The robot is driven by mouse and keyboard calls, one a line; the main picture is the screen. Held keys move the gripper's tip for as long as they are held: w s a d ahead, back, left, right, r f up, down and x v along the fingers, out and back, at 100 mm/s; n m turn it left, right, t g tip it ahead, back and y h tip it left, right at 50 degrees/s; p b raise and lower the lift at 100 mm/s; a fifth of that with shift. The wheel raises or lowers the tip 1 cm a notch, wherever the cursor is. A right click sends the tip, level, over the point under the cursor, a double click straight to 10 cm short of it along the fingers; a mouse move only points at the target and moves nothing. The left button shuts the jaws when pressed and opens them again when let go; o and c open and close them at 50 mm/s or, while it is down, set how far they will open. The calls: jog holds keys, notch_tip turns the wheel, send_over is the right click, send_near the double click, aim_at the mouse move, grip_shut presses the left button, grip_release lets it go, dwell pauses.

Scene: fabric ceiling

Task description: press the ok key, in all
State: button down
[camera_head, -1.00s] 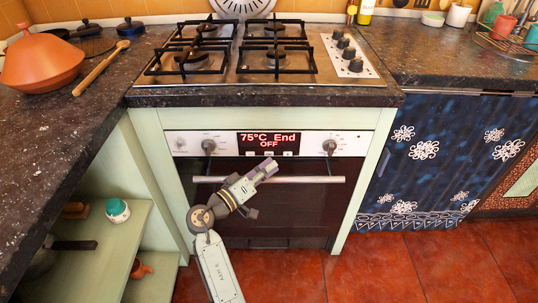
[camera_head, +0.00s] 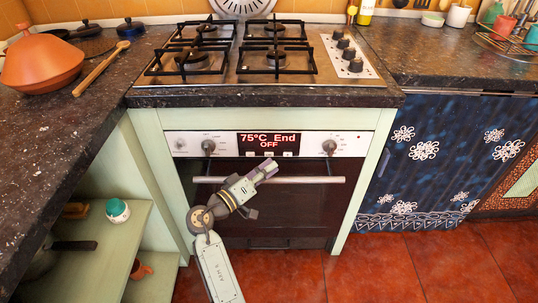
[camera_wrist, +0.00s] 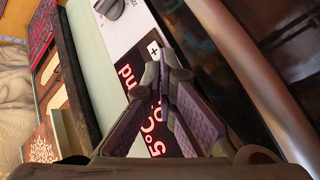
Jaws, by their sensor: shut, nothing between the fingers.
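The oven's control panel (camera_head: 222,137) has a dark display (camera_head: 269,141) reading "75°C End OFF" in red, with a row of small pale keys (camera_head: 287,154) under it. In the wrist view a white key marked "+" (camera_wrist: 153,48) shows just beyond the fingertips. I cannot read an OK label in either view; my fingers hide part of the key row. Contact with a key cannot be told.
The oven's handle bar (camera_head: 320,180) runs across the door just below the panel, close to my gripper. Knobs (camera_head: 208,146) and (camera_head: 329,147) stand out on either side of the display. The worktop edge (camera_head: 265,97) overhangs above.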

jog(key=shift+w+b, duration=0.35)
jog(key=shift+w, duration=0.1)
jog(key=shift+w, duration=0.45)
dwell(0.7)
jog(key=shift+s, duration=0.9)
jog(key=s, duration=0.5)
dwell(0.3)
dwell(0.6)
